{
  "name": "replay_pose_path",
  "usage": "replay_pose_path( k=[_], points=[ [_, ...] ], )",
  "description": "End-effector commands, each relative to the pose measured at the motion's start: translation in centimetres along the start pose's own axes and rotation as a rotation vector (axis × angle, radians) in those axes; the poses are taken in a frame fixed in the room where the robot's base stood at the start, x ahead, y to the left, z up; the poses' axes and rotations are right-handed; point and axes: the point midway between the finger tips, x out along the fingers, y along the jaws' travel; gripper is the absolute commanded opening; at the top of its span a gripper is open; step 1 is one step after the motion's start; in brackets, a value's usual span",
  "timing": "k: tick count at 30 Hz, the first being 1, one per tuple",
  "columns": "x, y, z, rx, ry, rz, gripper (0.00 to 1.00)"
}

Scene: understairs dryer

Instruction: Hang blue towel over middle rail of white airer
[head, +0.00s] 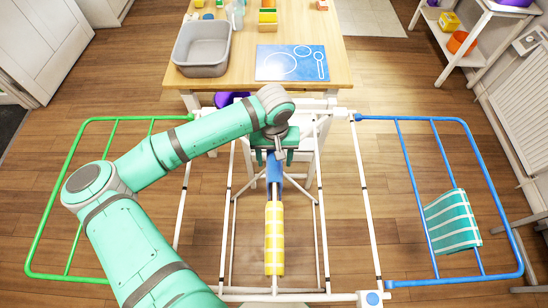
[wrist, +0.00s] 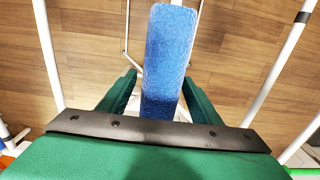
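The white airer (head: 320,190) stands in front of me, its rails running away from me. The blue towel (head: 274,180) shows as a narrow strip along the middle rail, seeming to hang over it, just beyond the yellow striped towel (head: 274,240). My gripper (head: 274,157) is above the far end of the blue towel and partly hides it. In the wrist view, the blue towel (wrist: 170,60) passes between the spread fingers of my gripper (wrist: 160,100). A gap shows at its left side; contact on the right cannot be told.
A green wing (head: 62,200) extends left and a blue wing (head: 402,160) right, with a teal striped towel (head: 452,220) on it. A wooden table (head: 335,60) with a grey basin (head: 202,48) and blue mat (head: 291,63) stands behind. A white shelf (head: 480,50) is at the right.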

Motion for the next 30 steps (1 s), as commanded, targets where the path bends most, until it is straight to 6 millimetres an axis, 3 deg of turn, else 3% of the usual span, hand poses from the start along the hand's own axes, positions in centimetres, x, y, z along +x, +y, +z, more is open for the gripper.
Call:
replay_pose_path(
  k=[11, 24, 30],
  points=[
    [-0.7, 0.0, -0.1, 0.0, 0.002, 0.0, 0.58],
    [-8.2, 0.0, -0.1, 0.001, 0.003, -0.001, 0.58],
    [-10.3, 0.0, 0.0, 0.0, 0.0, 0.0, 0.58]
  ],
)
